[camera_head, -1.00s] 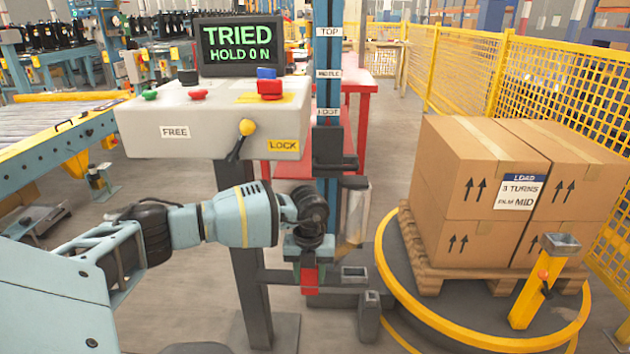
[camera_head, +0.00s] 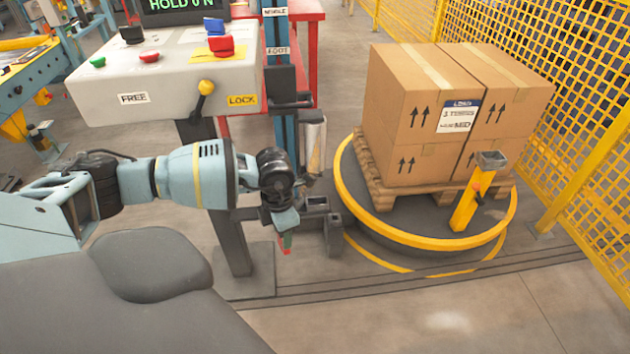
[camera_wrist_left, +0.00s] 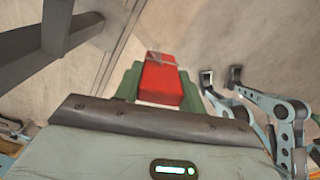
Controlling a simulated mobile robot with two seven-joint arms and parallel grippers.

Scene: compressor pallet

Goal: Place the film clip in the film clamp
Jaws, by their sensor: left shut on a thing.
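My left gripper (camera_head: 286,236) points down beside the machine's dark post and is shut on the film clip. The film clip is a red block (camera_wrist_left: 160,80) with a grey cross-shaped mark, held between green fingers in the left wrist view. In the head view only a small red and green bit shows below the wrist. What looks like the film clamp is a yellow post (camera_head: 466,205) with a grey top on the turntable, to the right and apart from the gripper.
Stacked cartons (camera_head: 415,105) stand on a pallet on the yellow-rimmed turntable (camera_head: 410,233). A control box (camera_head: 160,90) with a lever is above my left forearm. Small grey sockets (camera_head: 333,222) sit right of the gripper. A yellow fence (camera_head: 590,110) runs along the right. Front floor is clear.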

